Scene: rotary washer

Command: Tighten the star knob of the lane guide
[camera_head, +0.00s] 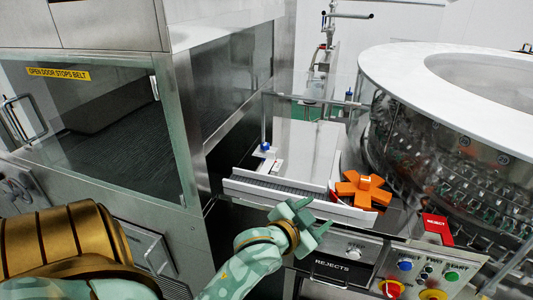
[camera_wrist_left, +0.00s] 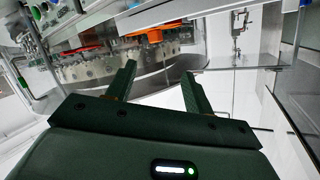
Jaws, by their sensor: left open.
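A small blue knob (camera_head: 265,147) sits on a white bracket by the conveyor lane, at the foot of a thin upright rod. A second small blue knob (camera_head: 349,94) shows farther back on the rail. I cannot tell for sure which is the star knob. The white lane guide (camera_head: 278,191) runs along the short conveyor. My left gripper (camera_head: 312,216) is open and empty, in front of and nearer than the guide, apart from both knobs. Its two fingers stand apart in the left wrist view (camera_wrist_left: 158,68). My right gripper is not in view.
A large orange star wheel (camera_head: 362,190) stands at the lane's right end, beside the round washer (camera_head: 440,135). A steel cabinet with a glass door (camera_head: 95,125) fills the left.

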